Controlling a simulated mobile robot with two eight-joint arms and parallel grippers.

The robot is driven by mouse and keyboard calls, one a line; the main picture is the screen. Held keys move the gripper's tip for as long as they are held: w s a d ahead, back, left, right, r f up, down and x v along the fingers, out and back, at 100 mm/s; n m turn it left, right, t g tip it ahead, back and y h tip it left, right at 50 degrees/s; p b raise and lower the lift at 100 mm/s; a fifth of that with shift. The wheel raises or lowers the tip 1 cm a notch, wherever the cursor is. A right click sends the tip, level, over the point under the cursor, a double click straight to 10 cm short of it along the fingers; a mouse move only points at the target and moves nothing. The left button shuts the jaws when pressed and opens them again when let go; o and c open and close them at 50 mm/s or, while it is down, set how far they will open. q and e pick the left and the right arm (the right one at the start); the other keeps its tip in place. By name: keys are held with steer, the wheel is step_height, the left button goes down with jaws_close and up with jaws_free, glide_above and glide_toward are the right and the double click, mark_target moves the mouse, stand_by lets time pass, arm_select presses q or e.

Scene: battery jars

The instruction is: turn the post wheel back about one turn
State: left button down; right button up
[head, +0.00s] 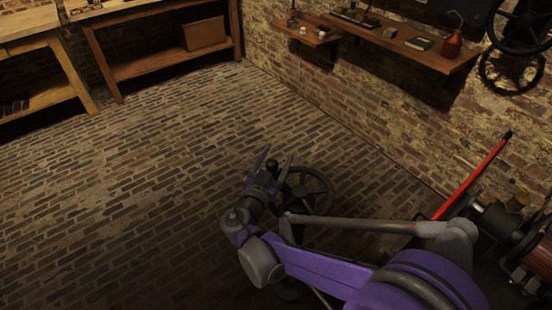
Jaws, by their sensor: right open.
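The post wheel (325,187) is a dark spoked handwheel, low in the middle of the head view. My right gripper (274,157) is at the left side of its rim, with its two grey fingers spread and pointing up in the picture. I cannot tell whether a finger touches the rim. A dark round knob (272,164) shows between the fingers; whether it belongs to the wheel is unclear. My purple forearm hides most of the post below the wheel. My left gripper is not in view.
A red bar (474,176) slants up beside dark machinery (501,222) at the right. Wall shelves (405,38) hold small items and a red-brown flask (453,42). A large dark wheel (493,30) is on the wall. Wooden benches stand far left. The brick floor (150,200) left is clear.

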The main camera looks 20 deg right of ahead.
jaws_close()
stand_by(0.4)
stand_by(1.0)
